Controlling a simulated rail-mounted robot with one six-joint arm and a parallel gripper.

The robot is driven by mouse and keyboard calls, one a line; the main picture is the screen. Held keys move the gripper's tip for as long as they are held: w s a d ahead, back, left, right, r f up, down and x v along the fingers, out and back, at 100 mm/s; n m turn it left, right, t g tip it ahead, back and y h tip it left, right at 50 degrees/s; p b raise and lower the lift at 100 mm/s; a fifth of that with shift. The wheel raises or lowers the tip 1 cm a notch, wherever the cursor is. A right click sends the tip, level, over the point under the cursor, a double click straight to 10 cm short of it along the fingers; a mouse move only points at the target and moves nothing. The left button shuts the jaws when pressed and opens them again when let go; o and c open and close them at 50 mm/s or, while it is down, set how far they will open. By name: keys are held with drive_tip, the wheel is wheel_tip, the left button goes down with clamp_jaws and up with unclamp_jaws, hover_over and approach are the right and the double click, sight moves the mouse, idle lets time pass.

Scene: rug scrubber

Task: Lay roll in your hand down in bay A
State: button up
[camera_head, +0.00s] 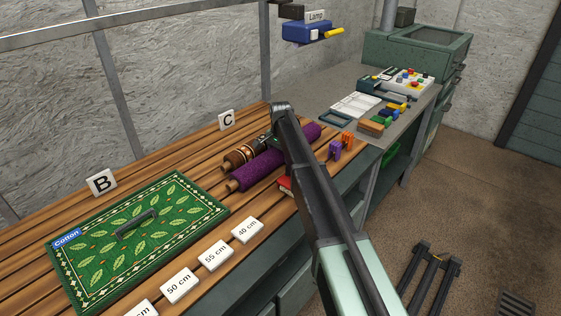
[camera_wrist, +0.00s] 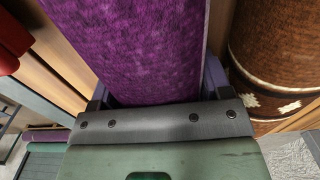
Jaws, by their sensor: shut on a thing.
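My gripper (camera_wrist: 157,88) is shut around a purple roll (camera_wrist: 130,45), with one finger on each side of it. In the head view the purple roll (camera_head: 257,170) lies along the slatted bench near sign C (camera_head: 227,119); my arm hides part of it. I cannot tell whether it touches the slats. A brown patterned roll (camera_head: 238,157) lies beside it, and also shows at the right of the wrist view (camera_wrist: 275,50). Sign B (camera_head: 102,182) stands farther left, behind a flat green Cotton rug (camera_head: 180,212). No bay A sign is in view.
A red object (camera_head: 285,184) sits close by the purple roll. Purple and orange clips (camera_head: 341,146) stand to the right. A blue lamp unit (camera_head: 308,31) hangs above. Bare slats (camera_head: 150,172) show between signs B and C.

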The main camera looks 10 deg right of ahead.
drive_tip(key=shift+f, duration=0.1)
drive_tip(key=o, duration=1.2)
wheel_tip(320, 180, up, 13)
drive_tip(key=p, duration=1.2)
drive_tip(key=shift+f, duration=0.1)
drive_tip(key=s+d+n, duration=0.2)
drive_tip(key=s+n, duration=0.8)
drive_tip(key=s, duration=3)
drive_tip(key=shift+s+f, duration=0.15)
drive_tip(key=shift+o, duration=0.2)
drive_tip(key=shift+w, duration=0.2)
